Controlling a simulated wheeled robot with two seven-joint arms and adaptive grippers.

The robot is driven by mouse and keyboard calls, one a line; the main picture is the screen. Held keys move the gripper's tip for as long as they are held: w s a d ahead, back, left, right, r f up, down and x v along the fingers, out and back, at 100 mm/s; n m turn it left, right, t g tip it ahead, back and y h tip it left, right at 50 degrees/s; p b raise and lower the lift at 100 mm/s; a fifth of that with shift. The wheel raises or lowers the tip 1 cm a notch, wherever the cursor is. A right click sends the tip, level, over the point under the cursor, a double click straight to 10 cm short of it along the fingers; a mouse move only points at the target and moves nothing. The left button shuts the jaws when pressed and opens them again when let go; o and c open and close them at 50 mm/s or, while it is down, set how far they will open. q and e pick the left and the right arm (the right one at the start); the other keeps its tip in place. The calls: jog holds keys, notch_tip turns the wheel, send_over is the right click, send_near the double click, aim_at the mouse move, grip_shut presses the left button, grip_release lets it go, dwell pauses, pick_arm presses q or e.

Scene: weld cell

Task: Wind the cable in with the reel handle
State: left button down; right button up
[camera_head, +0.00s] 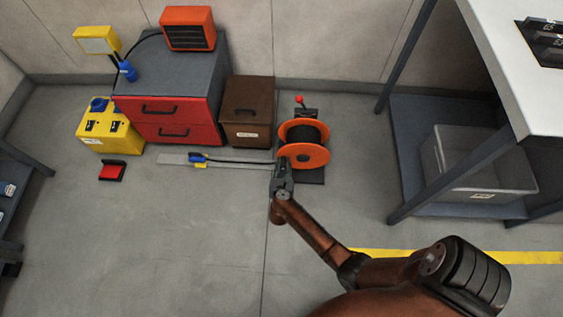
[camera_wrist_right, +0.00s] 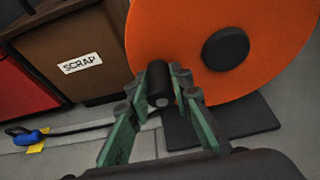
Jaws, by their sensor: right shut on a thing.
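The cable reel (camera_head: 304,143) has orange flanges with dark cable wound between them and stands on a dark base plate (camera_head: 312,176). Its orange flange (camera_wrist_right: 220,45) with a black hub fills the upper right of the right wrist view. My right gripper (camera_head: 283,163) is at the reel's lower left. In the right wrist view its green fingers are shut on the black reel handle (camera_wrist_right: 160,86) at the flange's lower left. The dark cable (camera_wrist_right: 90,127) runs along the floor to a blue plug (camera_head: 198,157) on a yellow piece, left of the reel. My left gripper is not in view.
A brown scrap bin (camera_head: 248,130) and a red-drawer cabinet (camera_head: 172,130) stand left of the reel. A yellow box (camera_head: 107,140) and a red item (camera_head: 112,171) are further left. A white-topped table (camera_head: 520,85) with a grey bin (camera_head: 485,185) below is right. The front floor is mostly clear.

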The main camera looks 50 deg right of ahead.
aim_at(296, 166)
jog(key=shift+s+d+f+b, duration=0.1)
jog(key=shift+s+f+b, duration=0.1)
jog(key=shift+f, duration=0.4)
jog(key=shift+s+f+b, duration=0.15)
jog(key=shift+f+b, duration=0.05)
jog(key=shift+f, duration=0.35)
jog(key=shift+d+f, duration=0.15)
jog(key=shift+f, duration=0.5)
jog(key=f, duration=0.1)
jog(key=s+d+f, duration=0.1)
jog(key=shift+s+d+f, duration=0.2)
jog(key=shift+d+f, duration=0.1)
jog(key=shift+s+d+f, duration=0.8)
jog(key=shift+s+d, duration=0.2)
